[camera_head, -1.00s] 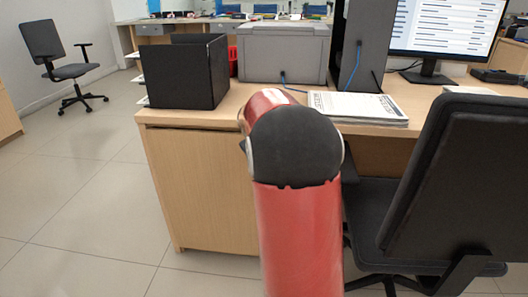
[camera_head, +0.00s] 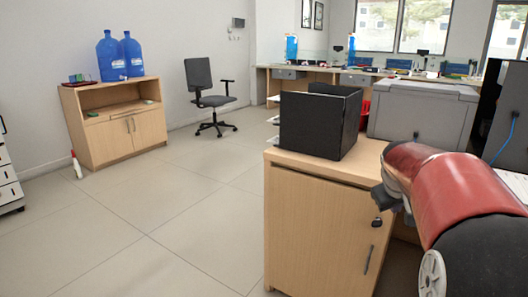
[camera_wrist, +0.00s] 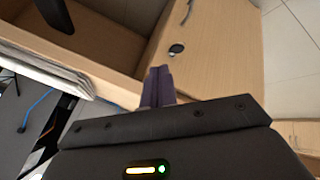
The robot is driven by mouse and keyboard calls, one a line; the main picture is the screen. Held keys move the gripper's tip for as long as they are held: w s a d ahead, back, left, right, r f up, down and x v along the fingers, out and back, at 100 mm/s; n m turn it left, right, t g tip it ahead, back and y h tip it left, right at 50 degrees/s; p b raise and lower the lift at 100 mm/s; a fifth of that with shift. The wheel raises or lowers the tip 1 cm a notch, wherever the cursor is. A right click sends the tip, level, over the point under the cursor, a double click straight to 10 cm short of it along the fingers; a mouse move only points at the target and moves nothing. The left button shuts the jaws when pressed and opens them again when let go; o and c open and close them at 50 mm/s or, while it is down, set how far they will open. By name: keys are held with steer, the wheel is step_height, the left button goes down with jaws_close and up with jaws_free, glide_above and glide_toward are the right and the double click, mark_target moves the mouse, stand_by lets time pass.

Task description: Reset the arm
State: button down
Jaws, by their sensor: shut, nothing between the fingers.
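My red and black arm reaches in from the right side of the head view, over the near end of the wooden desk (camera_head: 318,215). In the wrist view my gripper (camera_wrist: 160,72) shows as two dark fingers pressed together, with nothing between them. It points toward the desk's wooden front, near the cabinet door's round lock (camera_wrist: 176,49). In the head view my gripper is not clearly visible.
A black file holder (camera_head: 310,125) and a grey printer (camera_head: 422,112) stand on the desk. A wooden cabinet (camera_head: 128,137) with blue water jugs (camera_head: 110,57) and an office chair (camera_head: 205,85) stand farther back.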

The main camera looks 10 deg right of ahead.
steer(key=s+a+y, duration=0.3)
steer(key=s+a, duration=0.9)
steer(key=a, duration=0.4)
steer(key=s+a+f, duration=0.2)
steer(key=s+a, duration=0.2)
steer(key=s, duration=0.2)
steer(key=s+a+f+y, duration=0.1)
steer(key=s+a+f, duration=0.2)
steer(key=s, duration=0.3)
steer(key=shift+a+f+y, duration=0.3)
steer(key=shift+a, duration=0.25)
